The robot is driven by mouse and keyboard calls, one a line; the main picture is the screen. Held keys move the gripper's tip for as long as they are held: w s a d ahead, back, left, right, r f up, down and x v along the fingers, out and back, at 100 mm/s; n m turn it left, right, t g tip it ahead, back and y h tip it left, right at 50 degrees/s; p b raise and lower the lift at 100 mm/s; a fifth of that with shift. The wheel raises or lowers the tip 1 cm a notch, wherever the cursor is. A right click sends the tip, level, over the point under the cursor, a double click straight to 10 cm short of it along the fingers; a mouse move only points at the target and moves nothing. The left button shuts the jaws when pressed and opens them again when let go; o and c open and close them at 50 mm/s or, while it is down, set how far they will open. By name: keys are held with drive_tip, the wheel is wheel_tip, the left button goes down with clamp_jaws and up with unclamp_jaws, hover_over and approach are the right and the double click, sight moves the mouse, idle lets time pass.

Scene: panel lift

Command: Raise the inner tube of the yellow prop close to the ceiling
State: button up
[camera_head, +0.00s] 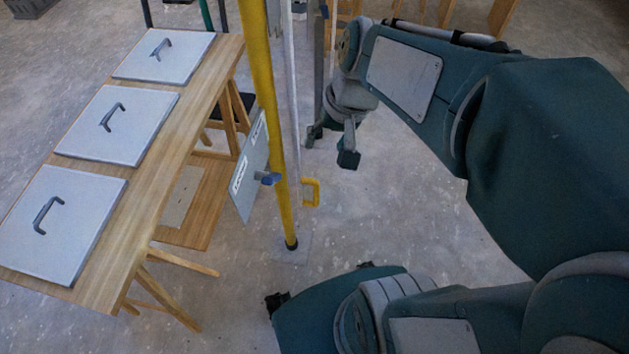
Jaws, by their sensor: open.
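The yellow prop (267,110) stands upright on the floor as a long yellow tube with a dark foot. Its upper part runs out of the top of the picture, so the top of its inner tube and the ceiling are hidden. A blue knob (270,179) sits on the prop's lower part, and a yellow loop handle (311,192) shows just right of the tube. My gripper (330,143) is open and empty, to the right of the prop and apart from it, with its fingers pointing down.
A wooden table (200,110) on trestles stands at the left with grey handled panels (112,122) on it. A grey labelled plate (249,168) is beside the prop. A pale upright post (291,85) stands close behind the prop. Bare floor (400,200) lies below my arm.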

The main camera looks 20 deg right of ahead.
drive_tip(key=w+d+f+m+g+y, duration=0.1)
drive_tip(key=w+d+f+m+y, duration=0.2)
drive_tip(key=w+f+m+y, duration=0.5)
drive_tip(key=w+d+f+m+y, duration=0.25)
drive_tip(key=w+f, duration=0.25)
drive_tip(key=f, duration=0.8)
drive_tip(key=m+t, duration=1.1)
drive_tip(key=m, duration=0.2)
approach(317, 190)
drive_tip(key=shift+y, duration=0.25)
drive_tip(key=x, duration=0.3)
drive_tip(key=f+x, duration=0.1)
drive_tip(key=x, duration=0.3)
drive_tip(key=w+f+x, duration=0.1)
drive_tip(key=x, duration=0.2)
drive_tip(key=shift+w+d+f, duration=0.1)
drive_tip(key=shift+d+f, duration=0.05)
clamp_jaws()
